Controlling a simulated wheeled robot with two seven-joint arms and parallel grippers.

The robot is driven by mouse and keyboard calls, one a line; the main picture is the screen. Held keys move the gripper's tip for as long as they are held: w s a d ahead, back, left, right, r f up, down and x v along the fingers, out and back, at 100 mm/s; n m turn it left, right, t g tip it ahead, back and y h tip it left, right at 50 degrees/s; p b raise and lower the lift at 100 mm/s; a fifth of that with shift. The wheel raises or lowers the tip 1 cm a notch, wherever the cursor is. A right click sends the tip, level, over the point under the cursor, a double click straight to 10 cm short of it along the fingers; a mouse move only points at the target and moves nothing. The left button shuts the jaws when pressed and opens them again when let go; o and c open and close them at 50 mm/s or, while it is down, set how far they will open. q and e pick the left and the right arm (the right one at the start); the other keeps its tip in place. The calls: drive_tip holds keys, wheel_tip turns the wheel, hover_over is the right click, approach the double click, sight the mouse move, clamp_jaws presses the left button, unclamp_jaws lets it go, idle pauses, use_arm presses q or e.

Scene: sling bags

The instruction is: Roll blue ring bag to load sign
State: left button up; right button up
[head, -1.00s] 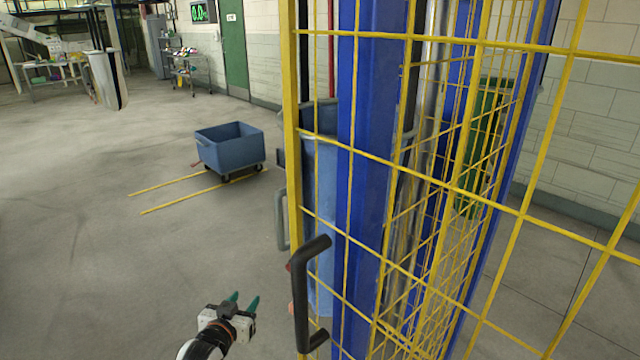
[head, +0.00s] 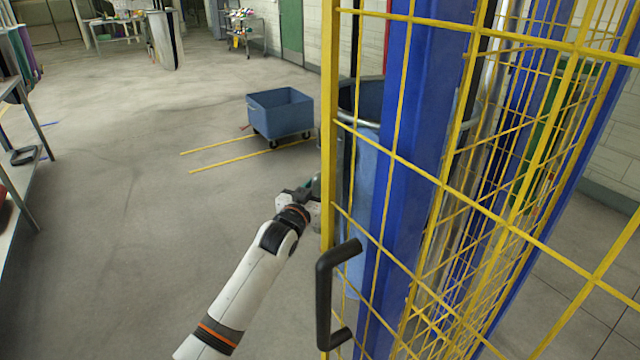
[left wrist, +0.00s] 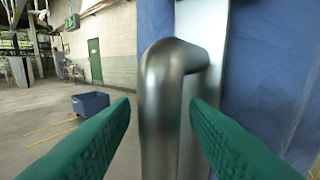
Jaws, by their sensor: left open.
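The blue ring bag (head: 369,165) hangs upright with a grey ring at its top, partly hidden behind yellow mesh and a blue post. Its blue cloth fills the right of the left wrist view (left wrist: 270,75). A grey metal bar handle (left wrist: 160,110) stands in front of the cloth. My left gripper (head: 312,186) is at the bag's left side. In the left wrist view its green fingers (left wrist: 160,120) are open, one on each side of the handle, without visibly clamping it. I cannot make out a load sign. My right gripper is not in view.
A yellow mesh panel (head: 328,130) with a black handle (head: 325,295) stands close on the right, beside a blue post (head: 405,150). A blue wheeled bin (head: 280,112) stands by yellow floor lines (head: 230,160). A bench (head: 12,195) is at far left. The floor between is clear.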

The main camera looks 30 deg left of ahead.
use_arm(q)
drive_tip(key=shift+w, duration=0.8)
clamp_jaws()
drive_tip(key=shift+w+a, duration=0.1)
